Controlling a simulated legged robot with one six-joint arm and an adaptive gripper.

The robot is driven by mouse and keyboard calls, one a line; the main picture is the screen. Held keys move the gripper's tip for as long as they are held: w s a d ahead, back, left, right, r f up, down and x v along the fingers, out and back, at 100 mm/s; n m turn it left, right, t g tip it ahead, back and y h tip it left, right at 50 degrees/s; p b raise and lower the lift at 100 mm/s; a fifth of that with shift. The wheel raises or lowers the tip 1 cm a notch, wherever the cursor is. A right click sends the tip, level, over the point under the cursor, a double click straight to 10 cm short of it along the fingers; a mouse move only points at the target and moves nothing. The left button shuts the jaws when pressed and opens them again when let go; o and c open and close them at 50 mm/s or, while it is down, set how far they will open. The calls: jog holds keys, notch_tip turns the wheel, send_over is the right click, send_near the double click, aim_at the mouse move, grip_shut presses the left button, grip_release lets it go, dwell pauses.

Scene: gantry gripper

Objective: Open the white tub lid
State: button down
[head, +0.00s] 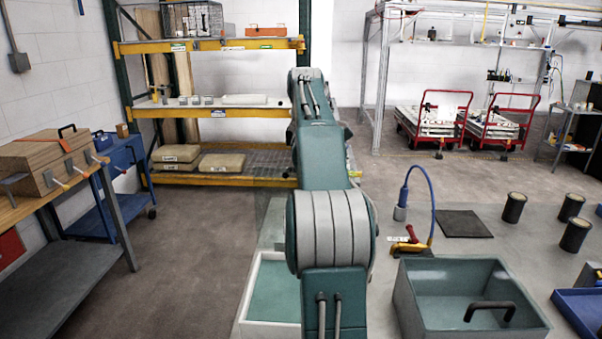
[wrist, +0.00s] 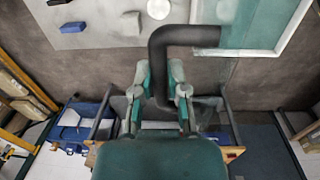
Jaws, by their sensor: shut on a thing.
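The white tub (head: 250,310) stands on the grey platform, partly behind my arm in the head view. Its white rim and teal inside show there. In the wrist view its white rim (wrist: 283,42) is at the upper right. A thick black bent handle (wrist: 185,36) crosses the wrist view, and one leg of it runs down between my fingers. My gripper (wrist: 161,73) is shut on this handle. A faint clear greenish panel (wrist: 232,75) shows beside the handle and seems to be the lid, tilted up; its exact angle is unclear. My arm hides the gripper in the head view.
A grey tub (head: 405,300) with a black handle (head: 490,309) stands to the right. Behind it are a blue hose tool (head: 433,205), a dark mat (head: 463,223) and dark cylinders (head: 514,207). A workbench (head: 60,210) is at left; the floor between is clear.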

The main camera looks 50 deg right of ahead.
jog(key=shift+w+d+f, duration=0.25)
jog(key=shift+w+d, duration=0.5)
jog(key=shift+w, duration=0.05)
jog(key=c, duration=0.8)
grip_release()
jog(key=shift+w+f, duration=0.1)
jog(key=shift+o, duration=0.7)
jog(key=shift+w+d+f, duration=0.1)
jog(key=shift+w+d, duration=0.05)
jog(key=shift+d, duration=0.3)
jog(key=shift+s+a, duration=0.2)
jog(key=shift+a, duration=0.05)
